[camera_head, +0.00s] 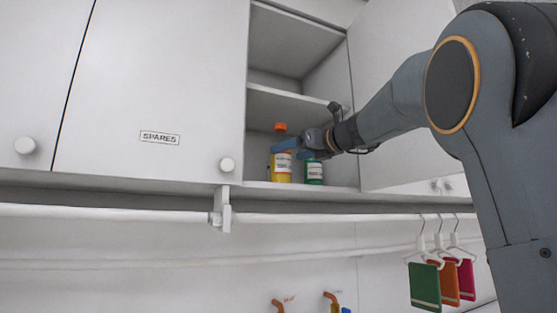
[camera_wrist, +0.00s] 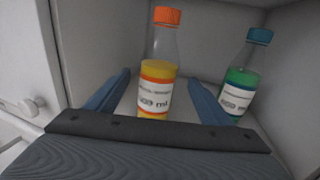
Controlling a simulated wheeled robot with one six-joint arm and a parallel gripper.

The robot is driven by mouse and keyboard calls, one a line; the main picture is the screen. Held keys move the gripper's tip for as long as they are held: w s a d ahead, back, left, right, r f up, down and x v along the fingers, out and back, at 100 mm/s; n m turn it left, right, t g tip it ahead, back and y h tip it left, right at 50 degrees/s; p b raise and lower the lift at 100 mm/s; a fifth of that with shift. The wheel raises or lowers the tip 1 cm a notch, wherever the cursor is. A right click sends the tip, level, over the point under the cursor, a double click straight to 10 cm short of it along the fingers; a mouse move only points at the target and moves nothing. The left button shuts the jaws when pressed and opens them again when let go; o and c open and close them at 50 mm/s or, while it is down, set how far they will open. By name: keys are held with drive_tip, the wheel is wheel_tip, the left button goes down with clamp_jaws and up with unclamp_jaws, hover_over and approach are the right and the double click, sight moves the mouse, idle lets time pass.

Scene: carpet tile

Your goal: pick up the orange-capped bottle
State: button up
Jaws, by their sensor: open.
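A clear bottle with an orange cap and yellow contents (camera_head: 283,168) stands upright on the lower shelf of the open cupboard. It also shows in the wrist view (camera_wrist: 158,70), a white label around it. My gripper (camera_head: 295,149) is open at the shelf. In the wrist view its blue fingers (camera_wrist: 160,100) lie either side of the yellow bottle, with the green bottle outside the right finger. Finger contact cannot be told.
The cupboard's side walls (camera_head: 260,105) and middle shelf (camera_head: 295,100) close in around my gripper. A closed door labelled SPARES (camera_head: 160,138) is at left. Below run a white rail (camera_head: 330,218) and hanging coloured cloths (camera_head: 425,285).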

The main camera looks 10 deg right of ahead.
sight(280, 155)
drive_tip(key=shift+w+a+p, duration=0.1)
drive_tip(key=shift+w+p, duration=0.2)
drive_tip(key=shift+w, duration=0.15)
drive_tip(key=p+x, duration=0.1)
drive_tip(key=x, duration=0.1)
drive_tip(key=p+x, duration=0.1)
drive_tip(key=x, duration=0.1)
drive_tip(key=shift+a+r, duration=0.1)
drive_tip(key=shift+a, duration=0.25)
drive_tip(key=c, duration=1.5)
